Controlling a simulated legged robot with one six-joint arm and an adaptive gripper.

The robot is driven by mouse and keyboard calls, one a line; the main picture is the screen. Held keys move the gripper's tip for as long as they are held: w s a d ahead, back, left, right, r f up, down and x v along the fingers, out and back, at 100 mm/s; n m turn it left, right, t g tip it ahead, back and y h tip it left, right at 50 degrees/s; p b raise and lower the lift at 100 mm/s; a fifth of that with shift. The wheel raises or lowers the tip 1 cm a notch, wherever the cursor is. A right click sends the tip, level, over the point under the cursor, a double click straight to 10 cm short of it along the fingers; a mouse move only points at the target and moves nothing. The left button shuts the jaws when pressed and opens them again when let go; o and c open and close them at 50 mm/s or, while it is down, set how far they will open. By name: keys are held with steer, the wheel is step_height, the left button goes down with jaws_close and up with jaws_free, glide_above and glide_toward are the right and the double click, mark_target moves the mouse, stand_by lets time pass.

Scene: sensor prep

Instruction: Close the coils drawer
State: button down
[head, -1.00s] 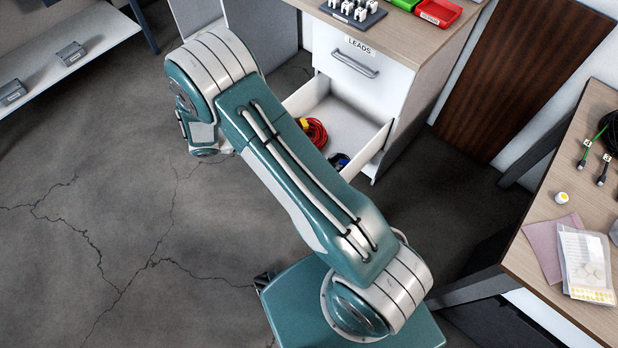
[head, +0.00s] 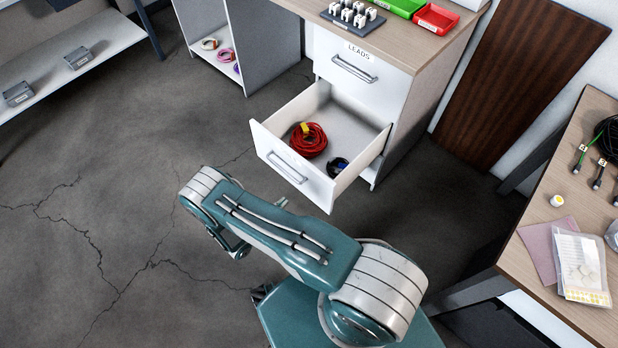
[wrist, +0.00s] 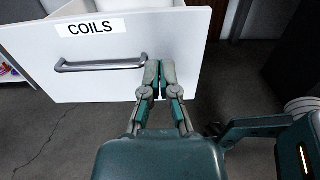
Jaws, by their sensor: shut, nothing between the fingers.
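The coils drawer (head: 266,143) is the lower drawer of the white cabinet and stands pulled out. It holds a red coil (head: 309,140) with a yellow tag and a dark coil (head: 338,167). In the wrist view its white front (wrist: 110,82) carries a COILS label and a grey bar handle (wrist: 100,64). My gripper (wrist: 159,66) is shut and empty, its fingertips in front of the drawer front at the right end of the handle. I cannot tell whether they touch. In the head view the gripper is mostly hidden behind my arm.
The LEADS drawer (head: 355,58) above is shut. An open shelf unit (head: 226,66) with coils stands left of the cabinet. A wooden table (head: 545,205) is at the right, a low white shelf (head: 90,42) at far left. The floor left of the drawer is clear.

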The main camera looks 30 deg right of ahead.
mark_target(314, 173)
steer(key=x, duration=1.3)
steer(key=shift+d, duration=0.2)
